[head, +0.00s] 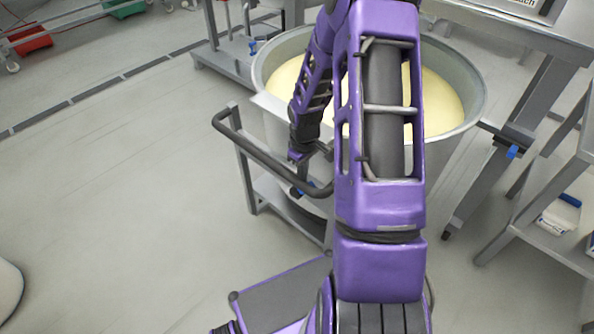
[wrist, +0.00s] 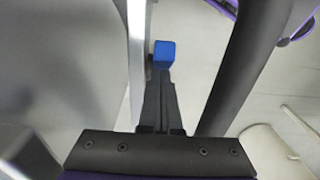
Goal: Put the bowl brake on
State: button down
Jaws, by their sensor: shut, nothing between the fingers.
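The large metal bowl (head: 474,88) holds pale yellow dough and stands in a grey wheeled frame with a dark curved handle bar (head: 262,157). My gripper (head: 326,149) is shut and empty, pointing down between the bowl and the handle bar. In the wrist view, the shut fingers (wrist: 162,82) point at a small blue block (wrist: 164,54), which looks like the brake piece. It is just beyond the fingertips; I cannot tell whether they touch it. A blue bit (head: 297,191) also shows below my gripper in the head view. My arm hides part of the bowl and frame.
The handle bar also passes close to the right of the fingers in the wrist view (wrist: 240,65). A metal table (head: 520,30) and a shelf rack (head: 560,190) stand at the right.

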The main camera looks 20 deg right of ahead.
jog(key=shift+s+d+f, duration=0.25)
jog(key=shift+s, duration=0.35)
jog(key=shift+s+d+f, duration=0.25)
jog(key=shift+s, duration=0.35)
jog(key=shift+s+d+f+b, duration=0.3)
jog(key=shift+s+f, duration=0.35)
jog(key=shift+s, duration=0.15)
